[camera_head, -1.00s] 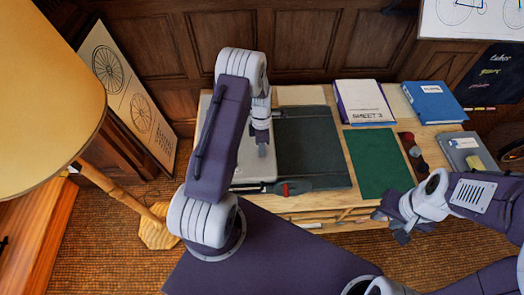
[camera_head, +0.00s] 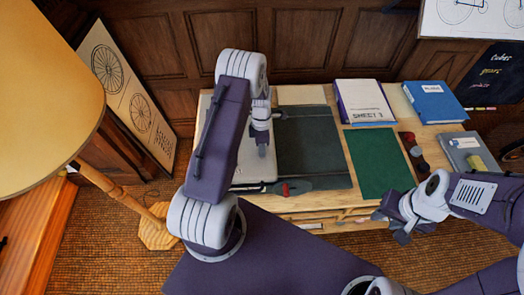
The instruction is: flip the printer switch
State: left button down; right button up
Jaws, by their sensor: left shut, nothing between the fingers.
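A light grey flat-topped device (camera_head: 250,183), which looks like the printer, sits at the left end of the desk. My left arm hides much of it, and I cannot make out its switch. My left gripper (camera_head: 262,152) is shut and empty over the right part of that device, pointing down. I cannot tell whether its tips touch the surface. My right gripper (camera_head: 392,226) hangs in front of the desk's right part, away from the device. Its finger opening is unclear.
A dark board (camera_head: 310,145) with a red part at its front corner lies right of the device. Beyond it are a green mat (camera_head: 378,165), a paper stack (camera_head: 363,102), a blue binder (camera_head: 433,102) and a grey book (camera_head: 468,150). A lamp (camera_head: 45,100) stands at left.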

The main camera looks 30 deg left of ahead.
pick_arm(q)
jog(key=shift+f, duration=0.45)
notch_tip(320, 180, up, 7)
jog(key=p, duration=0.5)
jog(key=shift+r, duration=0.15)
dwell(0.4)
